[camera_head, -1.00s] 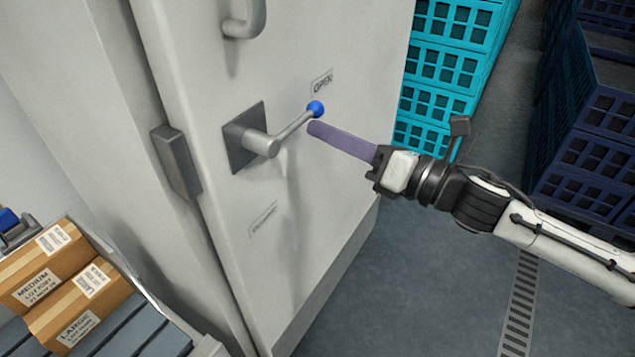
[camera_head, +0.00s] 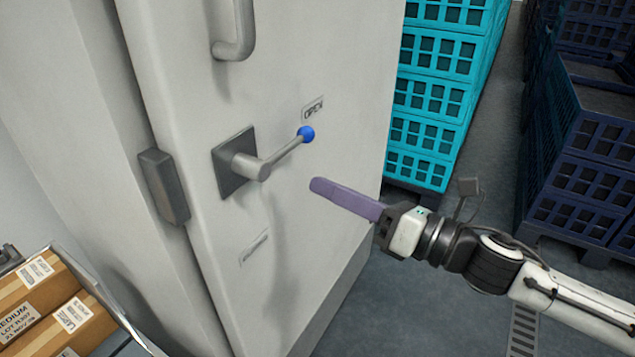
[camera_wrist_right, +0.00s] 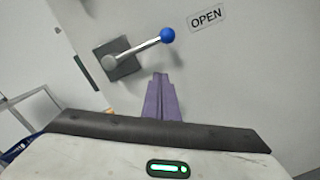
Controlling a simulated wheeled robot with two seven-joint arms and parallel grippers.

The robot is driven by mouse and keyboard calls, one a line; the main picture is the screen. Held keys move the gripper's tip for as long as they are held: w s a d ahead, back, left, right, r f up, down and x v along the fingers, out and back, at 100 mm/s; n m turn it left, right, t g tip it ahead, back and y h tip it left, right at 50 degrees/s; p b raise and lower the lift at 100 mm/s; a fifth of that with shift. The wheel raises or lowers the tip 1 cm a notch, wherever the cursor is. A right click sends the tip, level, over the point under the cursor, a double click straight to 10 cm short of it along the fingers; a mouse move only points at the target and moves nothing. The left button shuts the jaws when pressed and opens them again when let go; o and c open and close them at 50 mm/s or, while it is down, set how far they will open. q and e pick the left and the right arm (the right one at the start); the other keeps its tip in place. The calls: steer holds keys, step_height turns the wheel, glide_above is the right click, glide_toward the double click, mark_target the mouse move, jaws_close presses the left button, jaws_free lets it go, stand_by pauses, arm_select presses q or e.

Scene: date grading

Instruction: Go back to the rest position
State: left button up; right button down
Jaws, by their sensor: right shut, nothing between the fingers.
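My right gripper (camera_head: 318,186) is shut and empty, its purple fingers together. It is apart from the door lever (camera_head: 280,158), below and to the right of its blue knob (camera_head: 306,134) in the head view. The lever points up toward the OPEN label (camera_head: 313,108) on the white door (camera_head: 330,60). In the right wrist view, the closed purple fingers (camera_wrist_right: 159,78) are below the blue knob (camera_wrist_right: 167,35), with the OPEN label (camera_wrist_right: 206,18) to its right. The left gripper is out of view.
A grey door handle (camera_head: 236,45) is above the lever. Stacked turquoise crates (camera_head: 440,75) stand beyond the door, and dark blue crates (camera_head: 585,170) stand at the right. Cardboard boxes (camera_head: 30,305) are at the lower left. Open floor lies between the crate stacks.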

steer(key=b+v, duration=0.1)
steer(key=v, duration=0.6)
step_height(320, 180, down, 18)
steer(key=s+d+m+t+h, duration=0.1)
steer(key=m+t+h, duration=0.45)
steer(key=m, duration=1.75)
steer(key=s+d+f+m+g+h, duration=0.3)
steer(key=s+f+m+h, duration=0.1)
steer(key=s+f+m, duration=0.4)
steer(key=s+d+f+m+g+h+p, duration=0.1)
steer(key=s+d+f+m+g+h, duration=0.2)
steer(key=s+f+m, duration=0.4)
step_height(320, 180, down, 5)
steer(key=s+g, duration=0.1)
steer(key=s, duration=0.1)
steer(key=shift+s+d+f+m+h, duration=0.15)
steer(key=shift+s+d+m+h, duration=0.15)
steer(key=shift+m+h, duration=0.1)
steer(key=shift+w, duration=0.1)
